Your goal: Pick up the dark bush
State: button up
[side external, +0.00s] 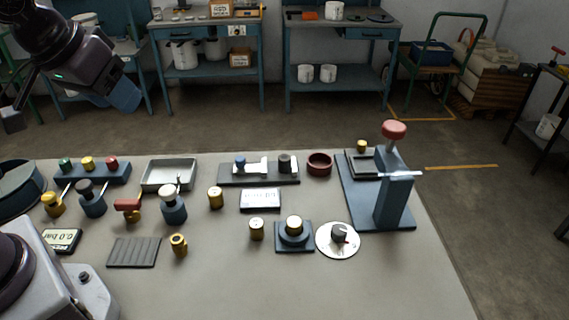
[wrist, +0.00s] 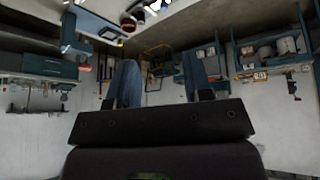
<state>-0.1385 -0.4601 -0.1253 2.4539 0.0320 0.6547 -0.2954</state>
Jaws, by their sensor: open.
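The dark bush (side external: 285,163) is a small black cylinder standing upright at the right end of a dark rail block (side external: 258,180) on the bench, in the side external view. A pale stepped piece and a blue knob are to its left on the same block. My gripper (side external: 68,107) is high at the upper left, well above and apart from the bush. It also shows in the wrist view (wrist: 160,78), with its two fingers spread and nothing between them. I cannot make out the bush in the wrist view.
A dark red ring dish (side external: 320,164) sits just right of the bush. A blue press with a red knob (side external: 394,129) stands further right. A grey tray (side external: 169,175) is to the left. Several brass bushes, including one nearby (side external: 215,197), stand on the bench. The bench's front right is clear.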

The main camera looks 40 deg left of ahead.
jog(key=w+f+n, duration=0.5)
jog(key=w+f, duration=0.2)
jog(key=f, duration=0.1)
jog(key=n+t+h, duration=0.4)
jog(key=n+t, duration=0.4)
jog(key=n, duration=1.8)
send_near(284, 157)
jog(key=x, duration=0.8)
jog(key=shift+d+f, duration=0.1)
jog(key=shift+d, duration=0.05)
jog(key=c, duration=0.7)
